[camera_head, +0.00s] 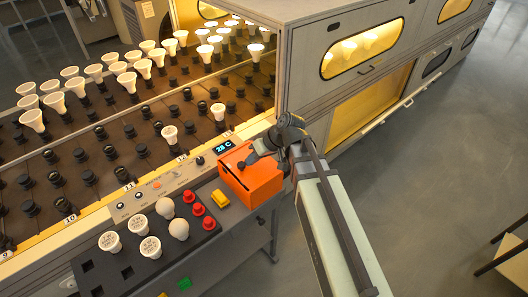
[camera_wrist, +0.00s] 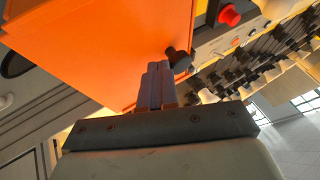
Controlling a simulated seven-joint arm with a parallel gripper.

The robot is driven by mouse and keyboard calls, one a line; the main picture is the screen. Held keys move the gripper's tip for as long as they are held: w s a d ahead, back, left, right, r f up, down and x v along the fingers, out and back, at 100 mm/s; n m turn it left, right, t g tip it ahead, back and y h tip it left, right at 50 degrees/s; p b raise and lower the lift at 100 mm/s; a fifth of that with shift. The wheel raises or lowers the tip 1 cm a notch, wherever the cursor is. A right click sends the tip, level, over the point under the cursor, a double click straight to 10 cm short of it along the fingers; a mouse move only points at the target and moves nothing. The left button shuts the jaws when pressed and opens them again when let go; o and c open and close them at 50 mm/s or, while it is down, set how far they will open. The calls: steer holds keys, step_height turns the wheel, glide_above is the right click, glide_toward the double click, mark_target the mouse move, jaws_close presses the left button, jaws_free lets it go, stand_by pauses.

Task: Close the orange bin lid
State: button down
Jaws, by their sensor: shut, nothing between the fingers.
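The orange bin (camera_head: 262,184) stands on the grey bench front, just below the temperature display. Its top is partly covered by my arm, and I cannot tell how far the lid is shut. In the wrist view a large flat orange face (camera_wrist: 105,40) of the bin fills the upper left. A dark knob (camera_wrist: 179,60) shows at the edge of that face. My gripper (camera_wrist: 157,72) is shut and empty, its fingertips close to the orange face and the knob; I cannot tell whether they touch. In the head view my gripper (camera_head: 262,152) is at the bin's upper side.
The socket rack (camera_head: 150,115) with many bulbs is behind. A grey cabinet (camera_head: 330,60) rises at the back right. Open floor lies right.

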mark_target(261, 164)
steer(key=shift+s+a, duration=0.55)
steer(key=shift+s, duration=0.1)
steer(key=w+d, duration=0.1)
steer(key=d, duration=0.1)
steer(key=w+d, duration=0.1)
steer(key=w, duration=0.1)
steer(key=shift+d+r, duration=0.2)
steer(key=shift+d, duration=0.15)
steer(key=v, duration=1)
steer(key=shift+s+a+m, duration=0.1)
steer(key=shift+a+m, duration=0.05)
steer(key=shift+m, duration=0.15)
